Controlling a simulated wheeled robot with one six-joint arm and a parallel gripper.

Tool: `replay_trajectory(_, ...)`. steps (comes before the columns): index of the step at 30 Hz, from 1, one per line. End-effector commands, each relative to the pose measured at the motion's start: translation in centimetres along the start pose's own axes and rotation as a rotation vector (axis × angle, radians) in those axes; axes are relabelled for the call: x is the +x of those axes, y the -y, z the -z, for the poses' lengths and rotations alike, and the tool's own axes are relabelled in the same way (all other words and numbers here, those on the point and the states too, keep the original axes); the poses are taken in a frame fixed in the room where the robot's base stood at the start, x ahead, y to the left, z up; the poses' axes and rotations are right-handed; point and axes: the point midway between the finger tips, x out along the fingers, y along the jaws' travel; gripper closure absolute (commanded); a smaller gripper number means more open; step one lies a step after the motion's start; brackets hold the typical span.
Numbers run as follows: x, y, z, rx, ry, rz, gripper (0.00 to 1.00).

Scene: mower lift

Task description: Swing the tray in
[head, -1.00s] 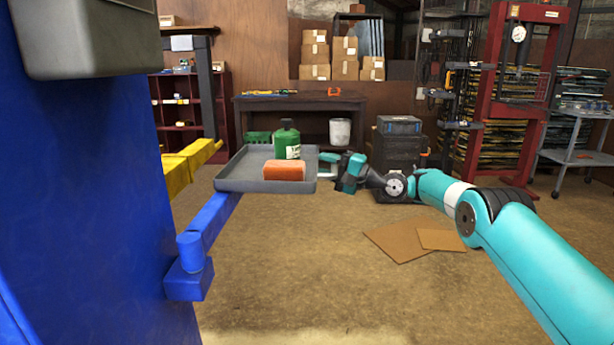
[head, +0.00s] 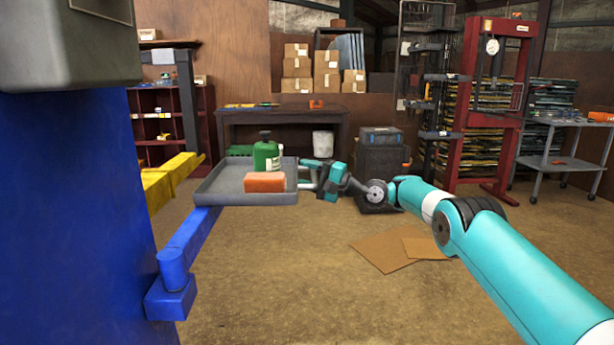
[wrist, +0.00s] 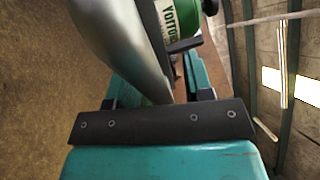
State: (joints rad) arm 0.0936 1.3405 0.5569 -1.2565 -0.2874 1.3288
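The grey tray (head: 228,198) sits at the end of a blue arm (head: 190,240) on the left, level and out over the floor. It carries an orange block (head: 264,182) and a green bottle (head: 266,155), which also shows in the wrist view (wrist: 170,15). My gripper (head: 308,174) is at the tray's right edge, its two fingers spread apart. In the wrist view a silver-grey curved surface (wrist: 120,40) comes down close to the fingers and hides part of the left one. I cannot tell whether the fingers touch the tray.
A dark workbench (head: 280,118), black cases (head: 383,160) and a red press (head: 490,120) stand behind. Flat cardboard (head: 385,250) lies on the open floor.

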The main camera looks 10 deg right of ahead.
Motion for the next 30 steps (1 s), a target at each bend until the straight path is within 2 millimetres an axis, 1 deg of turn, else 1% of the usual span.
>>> replay_trajectory(1,0.1,0.3,0.0,-0.004,0.001,0.006,0.59)
replay_trajectory(4,-0.1,0.3,0.0,-0.003,0.001,0.005,0.59)
replay_trajectory(8,-1.2,0.2,0.1,-0.001,0.0,0.002,0.59)
replay_trajectory(11,-2.9,0.2,0.1,0.001,-0.002,0.001,0.59)
replay_trajectory(18,-9.2,0.0,0.1,0.002,-0.005,0.0,0.59)
replay_trajectory(19,-9.2,-0.7,0.1,-0.001,-0.001,0.0,0.59)
replay_trajectory(20,-9.2,-0.9,0.1,-0.004,0.001,0.001,0.59)
replay_trajectory(30,-10.7,-0.9,0.3,-0.004,0.001,0.001,0.59)
